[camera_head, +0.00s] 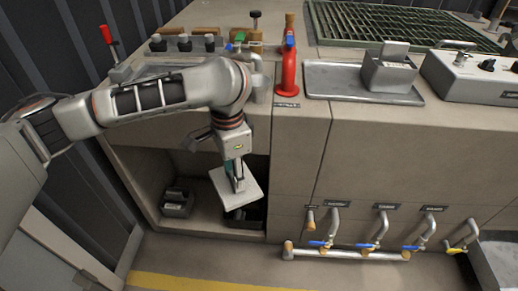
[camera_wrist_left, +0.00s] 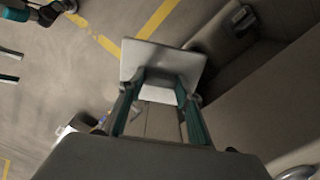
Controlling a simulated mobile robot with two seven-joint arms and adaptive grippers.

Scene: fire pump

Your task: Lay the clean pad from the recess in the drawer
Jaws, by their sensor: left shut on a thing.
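The clean pad (camera_head: 248,190) is a flat, pale, square plate, tilted in front of the open recess (camera_head: 145,180) under the counter. In the left wrist view the pad (camera_wrist_left: 165,56) lies across the fingertips. My left gripper (camera_head: 236,178) points down and is shut on the pad; its teal fingers also show in the left wrist view (camera_wrist_left: 162,88). No open drawer can be made out clearly.
In the recess, a grey block-like item (camera_head: 177,203) stands at left and a dark bin (camera_head: 245,217) sits below the pad, partly hidden. Pipes with blue-handled valves (camera_head: 340,245) run along the lower front at right. A red upright fitting (camera_head: 288,70) stands on the counter.

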